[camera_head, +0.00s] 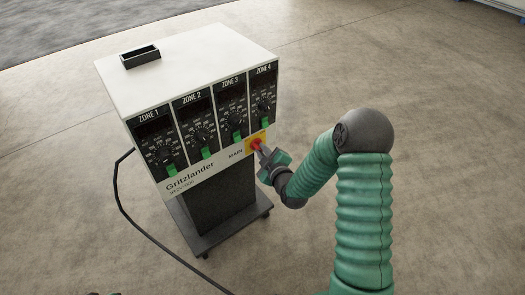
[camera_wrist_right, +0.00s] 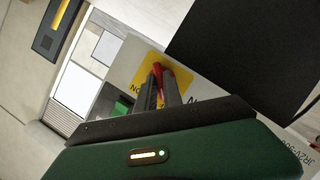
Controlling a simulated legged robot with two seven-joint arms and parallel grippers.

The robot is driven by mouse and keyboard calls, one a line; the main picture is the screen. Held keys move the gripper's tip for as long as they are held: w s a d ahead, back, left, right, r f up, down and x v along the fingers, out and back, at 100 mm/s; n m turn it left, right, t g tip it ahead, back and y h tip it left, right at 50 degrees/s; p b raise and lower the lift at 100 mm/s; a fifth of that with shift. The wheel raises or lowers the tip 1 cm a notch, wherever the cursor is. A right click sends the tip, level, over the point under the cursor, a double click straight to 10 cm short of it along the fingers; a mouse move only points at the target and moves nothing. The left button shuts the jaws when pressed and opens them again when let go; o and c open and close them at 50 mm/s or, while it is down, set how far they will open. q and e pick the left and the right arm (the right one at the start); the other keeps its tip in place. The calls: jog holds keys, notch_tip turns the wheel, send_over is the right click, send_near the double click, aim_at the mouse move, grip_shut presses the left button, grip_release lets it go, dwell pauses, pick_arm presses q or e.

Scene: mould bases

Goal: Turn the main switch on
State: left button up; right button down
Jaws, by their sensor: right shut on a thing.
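The main switch (camera_head: 256,144) is a red knob on a yellow plate, at the lower right of the control box's front, beside the word MAIN. In the right wrist view the red knob (camera_wrist_right: 157,68) shows between the finger ends on its yellow plate (camera_wrist_right: 178,84). My right gripper (camera_head: 262,150) reaches the switch from the front right; its fingers (camera_wrist_right: 158,82) are shut on the red knob. The fingers hide part of the knob, and I cannot tell its on or off position for sure.
The white control box (camera_head: 190,55) carries zone panels with dials and green switches (camera_head: 172,169). It stands on a dark wheeled stand (camera_head: 222,225). A black tray (camera_head: 140,57) sits on top. A black cable (camera_head: 150,233) runs across the floor. The concrete floor around is clear.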

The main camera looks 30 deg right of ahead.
jog(key=shift+d+f+m+g+y+p, duration=0.1)
jog(key=shift+d+m+g+y+p, duration=0.1)
jog(key=shift+m+y+p, duration=1.5)
jog(key=shift+d+r+m+g+y+p, duration=0.15)
jog(key=shift+m+y+p, duration=0.75)
jog(key=shift+m+p, duration=1.55)
jog(key=shift+d+f+m+g+y+p, duration=0.15)
jog(key=shift+d+m+y+p, duration=0.1)
jog(key=shift+m+y+p, duration=1.45)
jog(key=shift+m+h+p, duration=0.25)
jog(key=shift+h+p, duration=0.15)
jog(key=shift+p, duration=0.25)
jog(key=c, duration=1.5)
grip_release()
jog(key=shift+d, duration=0.1)
jog(key=p+v, duration=0.1)
jog(key=v, duration=0.4)
jog(key=p+v, duration=0.1)
jog(key=v, duration=0.5)
jog(key=p+v, duration=0.1)
jog(key=v, duration=0.4)
jog(key=shift+s+d+f, duration=0.2)
jog(key=shift+s, duration=0.2)
